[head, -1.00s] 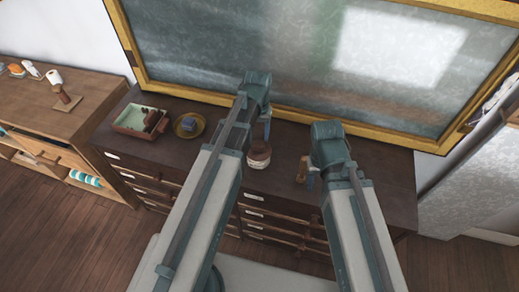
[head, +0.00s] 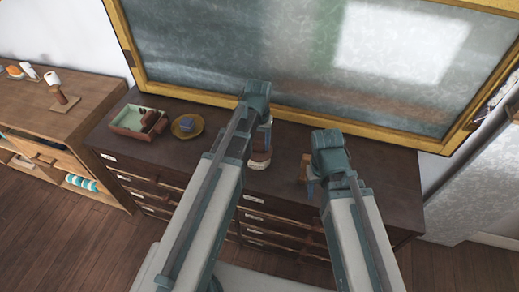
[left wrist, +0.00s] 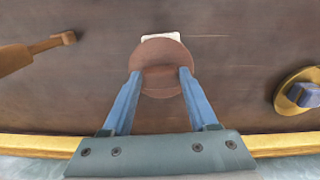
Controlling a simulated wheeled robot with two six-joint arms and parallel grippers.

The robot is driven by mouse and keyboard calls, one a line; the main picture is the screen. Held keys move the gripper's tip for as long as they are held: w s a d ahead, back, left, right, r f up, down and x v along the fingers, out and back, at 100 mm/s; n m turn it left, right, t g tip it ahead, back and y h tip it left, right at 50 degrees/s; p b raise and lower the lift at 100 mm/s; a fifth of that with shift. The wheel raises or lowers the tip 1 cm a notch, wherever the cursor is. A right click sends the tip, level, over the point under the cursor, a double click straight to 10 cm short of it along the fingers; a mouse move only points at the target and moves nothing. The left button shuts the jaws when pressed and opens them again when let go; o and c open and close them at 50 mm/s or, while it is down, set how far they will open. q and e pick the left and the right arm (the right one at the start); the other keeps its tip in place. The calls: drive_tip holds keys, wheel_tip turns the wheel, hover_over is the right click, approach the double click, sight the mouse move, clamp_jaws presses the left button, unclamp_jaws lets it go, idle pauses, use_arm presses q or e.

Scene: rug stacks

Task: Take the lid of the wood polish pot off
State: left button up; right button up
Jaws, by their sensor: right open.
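The wood polish pot (head: 260,159) is a small round pot with a brown lid and a pale band, upright on the dark cabinet top. My left gripper (head: 265,142) points down over it. In the left wrist view the lid (left wrist: 160,55) is a round reddish-brown disc, and the fingers of my left gripper (left wrist: 160,76) are apart, one at each side of it. Whether they press on the lid I cannot tell. My right gripper (head: 311,188) is open over the cabinet's right part, beside a wooden tool (head: 303,166).
A green-lined tray (head: 128,120) with brown items and a brass dish (head: 178,132) holding a blue block (head: 187,124) stand left of the pot. A yellow-framed board (head: 280,110) rises behind the cabinet. The wooden tool also shows in the left wrist view (left wrist: 30,52).

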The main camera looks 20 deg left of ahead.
sight(258, 144)
use_arm(q)
drive_tip(key=shift+w+a+f, duration=0.1)
drive_tip(key=shift+w+f, duration=0.15)
drive_tip(key=shift+f, duration=0.2)
drive_tip(key=shift+w+a+f, duration=0.1)
drive_tip(key=shift+w+f, duration=0.1)
drive_tip(key=shift+f, duration=0.2)
drive_tip(key=shift+c, duration=1)
drive_tip(key=shift+s+r, duration=0.15)
drive_tip(key=shift+r, duration=0.2)
drive_tip(key=shift+w+p, duration=0.2)
drive_tip(key=shift+p, duration=0.1)
drive_tip(key=shift+r+p, duration=0.65)
drive_tip(key=shift+r, duration=0.05)
use_arm(e)
drive_tip(key=shift+w+a+r, duration=0.15)
drive_tip(key=shift+w+r, duration=0.2)
drive_tip(key=shift+w, duration=0.05)
use_arm(q)
wheel_tip(258, 144, up, 5)
drive_tip(key=p, duration=0.5)
drive_tip(key=shift+r, duration=0.1)
use_arm(e)
wheel_tip(258, 144, up, 5)
drive_tip(key=shift+f, duration=0.1)
